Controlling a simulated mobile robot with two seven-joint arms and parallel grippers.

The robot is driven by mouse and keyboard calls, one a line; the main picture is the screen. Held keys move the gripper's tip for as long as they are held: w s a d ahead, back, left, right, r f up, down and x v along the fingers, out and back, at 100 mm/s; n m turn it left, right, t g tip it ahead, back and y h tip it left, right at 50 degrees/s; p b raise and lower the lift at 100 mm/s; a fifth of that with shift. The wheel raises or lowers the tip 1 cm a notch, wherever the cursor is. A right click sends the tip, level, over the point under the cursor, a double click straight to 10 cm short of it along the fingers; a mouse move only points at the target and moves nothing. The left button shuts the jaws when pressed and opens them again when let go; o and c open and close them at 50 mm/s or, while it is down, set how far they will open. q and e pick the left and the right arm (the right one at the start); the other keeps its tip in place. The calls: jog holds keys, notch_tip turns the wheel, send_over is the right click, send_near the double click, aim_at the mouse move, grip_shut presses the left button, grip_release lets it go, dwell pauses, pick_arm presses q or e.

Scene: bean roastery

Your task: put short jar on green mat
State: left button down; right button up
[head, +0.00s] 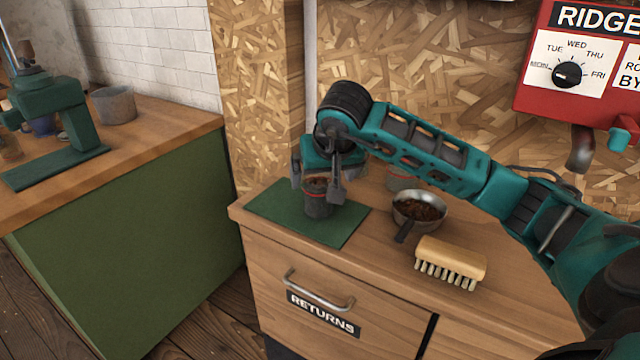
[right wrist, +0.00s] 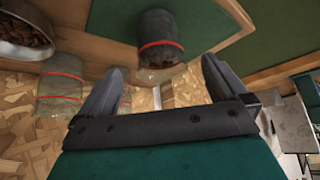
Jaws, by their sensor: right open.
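A short dark jar (head: 317,205) with a red band stands on the green mat (head: 275,205) at the left end of the wooden counter. My right gripper (head: 317,188) is open above the mat, its fingers on either side of the jar's upper part in the head view. In the right wrist view the jar (right wrist: 160,48) shows beyond and between the spread fingertips (right wrist: 163,70), with gaps on both sides. My left gripper is not in view.
A second red-banded jar (head: 402,180) stands behind my right arm, partly hidden. A pan of beans (head: 420,208) and a wooden brush (head: 450,260) lie right of the mat. A green-sided counter (head: 130,225) stands left, across a gap.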

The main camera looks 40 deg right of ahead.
jog(key=v, duration=0.5)
jog(key=s+a+f+m+g+y, duration=0.2)
jog(key=s+a+f+m+y, duration=0.15)
jog(key=a+y, duration=0.45)
jog(key=s+a+f+m+g+y, duration=0.15)
jog(key=a+f+y, duration=0.3)
jog(key=a, duration=0.85)
jog(key=s+a+r+m+t+y, duration=0.25)
jog(key=a+m+t+y, duration=0.45)
jog(key=m, duration=0.9)
jog(key=w+d+f+m+t+h, duration=0.1)
jog(key=d+f+m+t+h, duration=0.35)
jog(key=m, duration=0.95)
jog(key=w+d+f+m+t+h, duration=0.1)
jog(key=d+f+m+t+h, duration=0.3)
jog(key=m, duration=0.9)
jog(key=s+d+f+m+g+h, duration=0.1)
jog(key=s+f+m+g+h, duration=0.2)
jog(key=s+f+m, duration=0.2)
jog(key=s+d+f+m+g+h, duration=0.2)
jog(key=s+f+m, duration=0.4)
jog(key=f+m, duration=0.6)
jog(key=shift+d+f+g+h+p, duration=0.3)
jog(key=shift+g+h, duration=0.5)
jog(key=shift+g, duration=0.4)
